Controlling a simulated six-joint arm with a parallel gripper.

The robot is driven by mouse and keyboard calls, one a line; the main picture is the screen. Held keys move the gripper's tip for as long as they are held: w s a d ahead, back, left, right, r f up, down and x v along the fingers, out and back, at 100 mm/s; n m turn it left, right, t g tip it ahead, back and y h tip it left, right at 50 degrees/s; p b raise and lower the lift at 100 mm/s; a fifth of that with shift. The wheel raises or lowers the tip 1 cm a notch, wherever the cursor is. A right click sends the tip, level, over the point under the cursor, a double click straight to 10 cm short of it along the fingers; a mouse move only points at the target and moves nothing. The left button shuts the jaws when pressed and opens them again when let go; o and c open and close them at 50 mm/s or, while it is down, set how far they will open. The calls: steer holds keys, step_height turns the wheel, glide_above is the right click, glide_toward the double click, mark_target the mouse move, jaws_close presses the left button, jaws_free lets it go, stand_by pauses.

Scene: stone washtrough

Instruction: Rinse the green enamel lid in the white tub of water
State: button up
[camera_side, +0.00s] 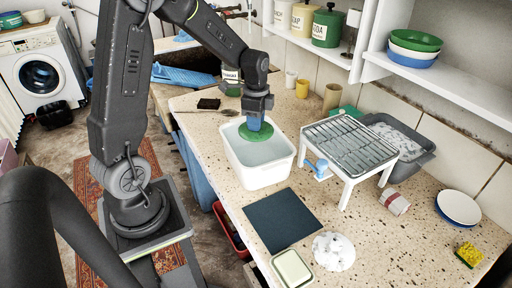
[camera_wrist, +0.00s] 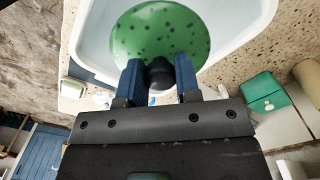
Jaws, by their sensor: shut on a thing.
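The green enamel lid (camera_side: 257,133) is round with dark speckles and a black knob. In the wrist view the lid (camera_wrist: 160,35) lies flat beyond my fingers, with the tub behind it. My gripper (camera_side: 258,122) points down over the white tub (camera_side: 262,178) and is shut on the lid's knob; its blue fingers also show in the wrist view (camera_wrist: 160,80). The lid is at the far part of the tub's opening. The tub holds pale water (camera_side: 262,155). I cannot tell whether the lid touches the water.
A white-legged drying rack (camera_side: 350,145) stands close to the right of the tub, with a grey basin (camera_side: 425,155) behind it. A dark mat (camera_side: 283,220) lies in front of the tub. Shelves (camera_side: 440,90) overhang the back. Open speckled worktop (camera_side: 400,250) lies at the front right.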

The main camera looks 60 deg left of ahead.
stand_by(0.3)
steer(key=shift+r, duration=2.05)
steer(key=shift+w, duration=0.1)
